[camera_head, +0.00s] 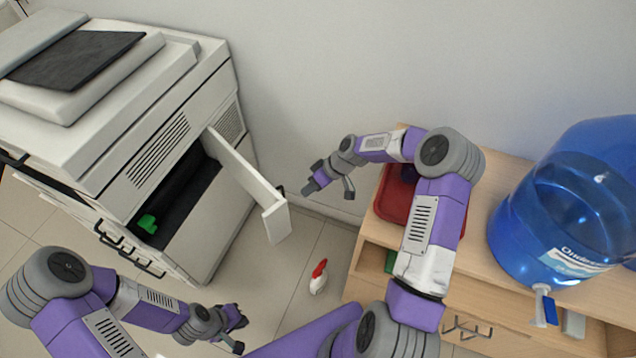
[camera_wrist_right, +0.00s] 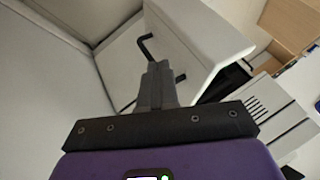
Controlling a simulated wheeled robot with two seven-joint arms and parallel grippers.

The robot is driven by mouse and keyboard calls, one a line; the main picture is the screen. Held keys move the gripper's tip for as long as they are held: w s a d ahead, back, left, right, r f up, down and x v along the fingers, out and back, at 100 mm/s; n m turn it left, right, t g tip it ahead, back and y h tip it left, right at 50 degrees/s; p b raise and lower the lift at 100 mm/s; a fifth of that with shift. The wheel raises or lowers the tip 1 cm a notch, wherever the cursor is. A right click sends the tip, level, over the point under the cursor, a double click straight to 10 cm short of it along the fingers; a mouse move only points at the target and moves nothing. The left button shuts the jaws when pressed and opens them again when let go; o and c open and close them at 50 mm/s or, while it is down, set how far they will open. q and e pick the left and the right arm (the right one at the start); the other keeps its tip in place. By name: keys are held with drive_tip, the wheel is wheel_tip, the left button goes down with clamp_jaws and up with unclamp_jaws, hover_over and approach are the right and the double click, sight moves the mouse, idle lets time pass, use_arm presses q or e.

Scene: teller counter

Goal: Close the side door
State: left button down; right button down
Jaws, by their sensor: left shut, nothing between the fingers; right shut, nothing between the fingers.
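The copier (camera_head: 150,120) stands at the left with its side door (camera_head: 245,175) swung open, sticking out toward the right and showing a dark cavity. The white door also fills the upper middle of the right wrist view (camera_wrist_right: 195,40), with a black handle (camera_wrist_right: 145,46) on it. My right gripper (camera_head: 308,186) is shut and empty, to the right of the door, on its outer side. In the right wrist view its fingers (camera_wrist_right: 156,72) overlap the door face; whether they touch it I cannot tell. My left gripper (camera_head: 240,330) is shut and empty, low in front of the copier.
A green part (camera_head: 147,223) shows inside the copier's cavity. A wooden cabinet (camera_head: 470,215) at the right carries a red tray (camera_head: 392,205) and a blue water jug (camera_head: 565,200). A white-and-red bottle (camera_head: 318,277) is on the floor between. The wall is behind.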

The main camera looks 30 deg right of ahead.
drive_tip(key=a, duration=0.1)
drive_tip(key=a+f, duration=0.1)
drive_tip(key=a, duration=0.3)
drive_tip(key=shift+s+f+b, duration=0.3)
drive_tip(key=shift+f+b, duration=0.1)
drive_tip(key=shift+a, duration=0.15)
